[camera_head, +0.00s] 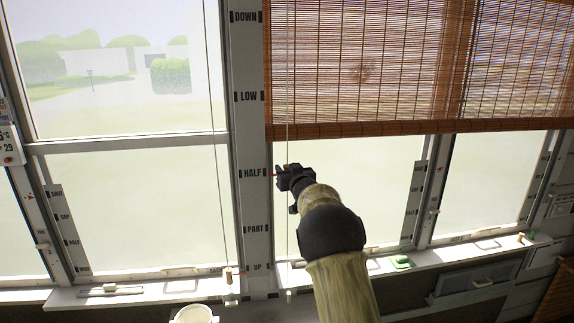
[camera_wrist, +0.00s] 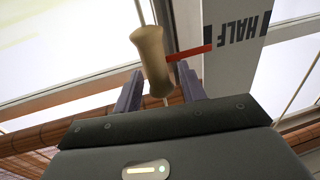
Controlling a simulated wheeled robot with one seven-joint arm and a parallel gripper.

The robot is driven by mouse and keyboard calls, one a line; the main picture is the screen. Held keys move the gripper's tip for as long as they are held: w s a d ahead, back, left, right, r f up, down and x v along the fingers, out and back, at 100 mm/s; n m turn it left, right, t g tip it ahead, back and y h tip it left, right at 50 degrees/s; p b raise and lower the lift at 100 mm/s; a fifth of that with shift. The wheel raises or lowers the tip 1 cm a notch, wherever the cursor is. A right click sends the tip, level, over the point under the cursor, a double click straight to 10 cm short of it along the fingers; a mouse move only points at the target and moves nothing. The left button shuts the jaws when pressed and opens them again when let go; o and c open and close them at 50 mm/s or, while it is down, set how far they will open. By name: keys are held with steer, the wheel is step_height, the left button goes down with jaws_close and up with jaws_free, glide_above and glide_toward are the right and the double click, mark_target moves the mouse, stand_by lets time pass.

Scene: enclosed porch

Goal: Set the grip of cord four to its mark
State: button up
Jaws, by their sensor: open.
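A tan wooden grip (camera_wrist: 151,62) hangs on a thin cord (camera_head: 288,90) just right of the marked post. In the head view my gripper mostly hides it. Its red pointer (camera_wrist: 190,52) reaches the post at the HALF label (camera_wrist: 244,28), which also shows in the head view (camera_head: 252,173). My gripper (camera_wrist: 160,76) is open, with its fingers on either side of the grip's lower end; I see no clear contact. In the head view my gripper (camera_head: 283,176) is at HALF height. No cord number is visible.
The post (camera_head: 250,200) reads DOWN, LOW, HALF, PART, UP from top to bottom. A woven blind (camera_head: 360,70) covers the upper right window. Another grip (camera_head: 228,275) hangs low on the left cord, near UP. A green item (camera_head: 402,262) lies on the sill (camera_head: 450,255).

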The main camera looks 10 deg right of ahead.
steer(key=shift+w, duration=0.2)
jaws_close()
steer(key=shift+f, duration=0.15)
